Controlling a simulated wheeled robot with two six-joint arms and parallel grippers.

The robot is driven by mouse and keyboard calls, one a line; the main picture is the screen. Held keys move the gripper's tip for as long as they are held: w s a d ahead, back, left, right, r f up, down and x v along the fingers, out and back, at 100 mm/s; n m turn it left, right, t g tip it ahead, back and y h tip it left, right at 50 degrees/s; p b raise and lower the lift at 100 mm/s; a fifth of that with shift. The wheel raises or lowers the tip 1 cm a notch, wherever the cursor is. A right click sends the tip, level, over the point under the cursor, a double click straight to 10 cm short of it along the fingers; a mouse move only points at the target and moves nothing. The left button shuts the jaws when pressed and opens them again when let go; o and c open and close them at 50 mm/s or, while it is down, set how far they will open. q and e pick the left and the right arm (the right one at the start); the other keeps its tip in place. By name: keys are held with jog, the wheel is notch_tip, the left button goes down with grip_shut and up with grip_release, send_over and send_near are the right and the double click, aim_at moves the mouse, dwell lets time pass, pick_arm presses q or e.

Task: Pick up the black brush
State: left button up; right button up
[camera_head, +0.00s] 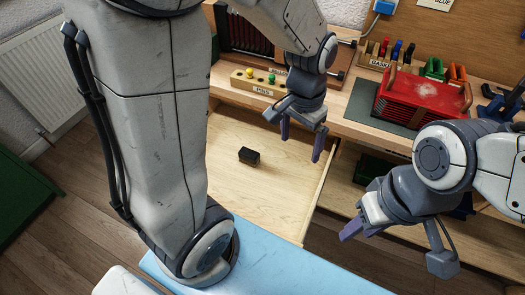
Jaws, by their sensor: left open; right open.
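A small black block-shaped object (249,156), which looks like the black brush, lies on the bare wooden floor of the open drawer (265,200). Its finer details are too small to tell. My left gripper (301,146) is open and empty above the drawer, to the right of the black object and apart from it. My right gripper (398,248) is open and empty to the right of the drawer, lower in the picture, in front of the bench.
A wooden block with colored knobs (262,85) stands on the bench behind the drawer. A red box (424,97) sits on a dark mat to the right. A light blue surface (290,262) lies in front of the drawer. The drawer around the black object is clear.

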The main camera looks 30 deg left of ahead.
pick_arm(q)
jog(key=w+a+f+n+b, duration=0.2)
jog(key=w+a+f+b, duration=0.3)
jog(key=a+f, duration=0.55)
jog(key=n+b, duration=0.2)
send_over(248, 153)
jog(key=f, duration=0.4)
jog(key=d+f, duration=0.1)
jog(key=f, duration=0.5)
jog(key=shift+a+f+b, duration=0.3)
jog(key=shift+f+b, duration=0.05)
notch_tip(248, 153, down, 6)
jog(key=shift+s+a+r+b, duration=0.1)
jog(key=shift+r+b, duration=0.05)
jog(key=shift+b, duration=0.6)
pick_arm(e)
notch_tip(248, 153, down, 12)
jog(key=shift+r, duration=0.15)
pick_arm(q)
jog(key=c, duration=1.1)
jog(key=shift+r, duration=0.15)
